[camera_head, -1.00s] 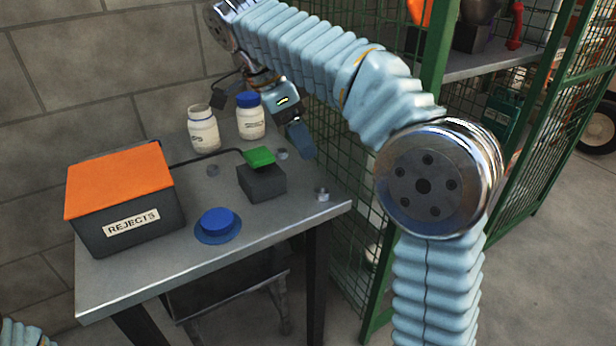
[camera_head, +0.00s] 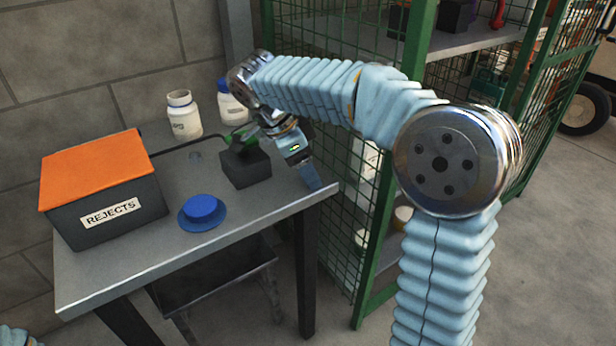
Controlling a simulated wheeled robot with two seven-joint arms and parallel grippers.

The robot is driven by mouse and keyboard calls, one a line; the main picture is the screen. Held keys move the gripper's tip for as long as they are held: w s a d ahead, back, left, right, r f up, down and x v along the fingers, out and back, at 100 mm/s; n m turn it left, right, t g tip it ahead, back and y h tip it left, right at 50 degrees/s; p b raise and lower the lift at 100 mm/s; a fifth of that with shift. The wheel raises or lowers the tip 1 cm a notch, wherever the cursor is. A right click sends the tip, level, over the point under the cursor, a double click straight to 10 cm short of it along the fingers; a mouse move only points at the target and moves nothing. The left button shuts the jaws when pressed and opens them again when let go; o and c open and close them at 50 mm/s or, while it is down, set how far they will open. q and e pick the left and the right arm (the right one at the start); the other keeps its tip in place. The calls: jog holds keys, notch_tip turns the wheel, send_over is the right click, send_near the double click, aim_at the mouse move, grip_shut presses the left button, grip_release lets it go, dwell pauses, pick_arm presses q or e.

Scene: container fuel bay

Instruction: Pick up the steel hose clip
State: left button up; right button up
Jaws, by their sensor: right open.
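My right gripper (camera_head: 315,178) is over the right end of the steel table, pointing down, with its fingertips close to the tabletop near the right edge. It is open; the space between its fingers is hard to see from here. I cannot make out the steel hose clip now; the small metallic piece seen earlier near the table's right corner is hidden behind the gripper. My left gripper is not in view; only a bit of my left arm shows at the lower left.
The steel table (camera_head: 130,265) holds an orange-topped REJECTS box (camera_head: 108,190), a blue round button (camera_head: 202,208), a black block (camera_head: 245,168) with a green top and two white bottles, one at the left (camera_head: 184,115). A green mesh cage (camera_head: 335,240) stands close on the right.

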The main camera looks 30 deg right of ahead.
jog(key=c, duration=1.1)
jog(key=shift+r, duration=0.1)
jog(key=shift+r, duration=0.35)
jog(key=s+a+r+p, duration=0.1)
jog(key=s+a+r, duration=0.6)
jog(key=s+r, duration=0.4)
jog(key=shift+s+a+r, duration=0.35)
jog(key=shift+r, duration=0.15)
